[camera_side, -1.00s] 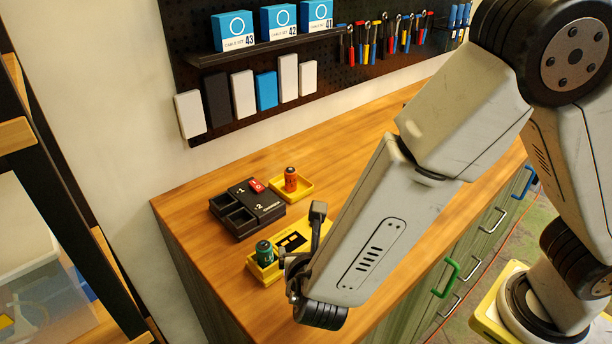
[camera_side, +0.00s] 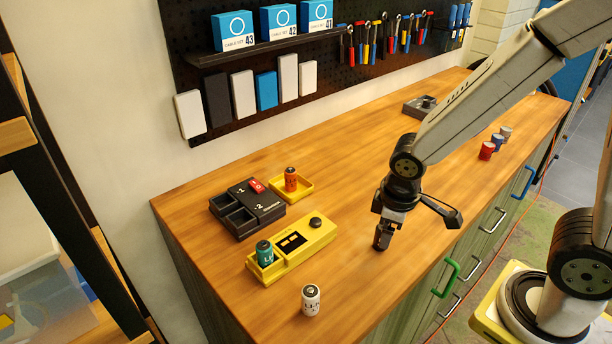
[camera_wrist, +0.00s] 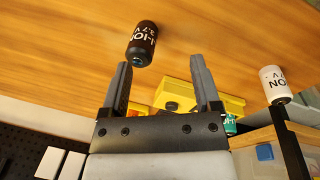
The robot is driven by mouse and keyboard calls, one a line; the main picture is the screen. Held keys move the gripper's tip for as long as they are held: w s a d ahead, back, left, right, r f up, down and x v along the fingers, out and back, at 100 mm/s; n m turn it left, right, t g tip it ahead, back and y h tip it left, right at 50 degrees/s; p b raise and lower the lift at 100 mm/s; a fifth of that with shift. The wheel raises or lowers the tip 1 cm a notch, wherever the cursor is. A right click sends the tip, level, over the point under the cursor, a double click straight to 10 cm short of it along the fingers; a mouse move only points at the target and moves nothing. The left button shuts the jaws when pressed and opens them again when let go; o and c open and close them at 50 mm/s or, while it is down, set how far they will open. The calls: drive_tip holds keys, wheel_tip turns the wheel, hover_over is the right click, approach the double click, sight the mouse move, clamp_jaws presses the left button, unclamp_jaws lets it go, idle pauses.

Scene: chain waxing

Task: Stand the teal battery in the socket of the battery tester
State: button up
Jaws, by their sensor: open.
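The teal battery (camera_side: 265,254) stands upright in the socket at the left end of the yellow battery tester (camera_side: 318,235). In the wrist view the teal battery (camera_wrist: 230,124) is partly hidden behind a finger, beside the tester (camera_wrist: 175,95). My gripper (camera_side: 382,243) is well to the right of the tester, low over the table. The wrist view shows its fingers (camera_wrist: 161,62) apart with nothing held. A black battery (camera_wrist: 142,45) is just beyond the fingertips, nearer the left finger; I cannot clearly separate it from the gripper in the side view.
A white battery (camera_side: 311,300) stands in front of the tester. A dark charger (camera_side: 235,222) and a yellow tray (camera_side: 305,187) holding an orange battery (camera_side: 291,179) are behind it. Red (camera_side: 486,151), blue and grey cylinders stand at right. The table between is largely clear.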

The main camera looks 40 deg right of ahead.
drive_tip(key=m, duration=0.1)
drive_tip(key=d+r+m+t, duration=0.1)
drive_tip(key=m, duration=0.1)
drive_tip(key=d+m+y, duration=0.1)
drive_tip(key=m, duration=0.1)
drive_tip(key=shift+w+d+r, duration=0.1)
drive_tip(key=shift+w+r, duration=0.2)
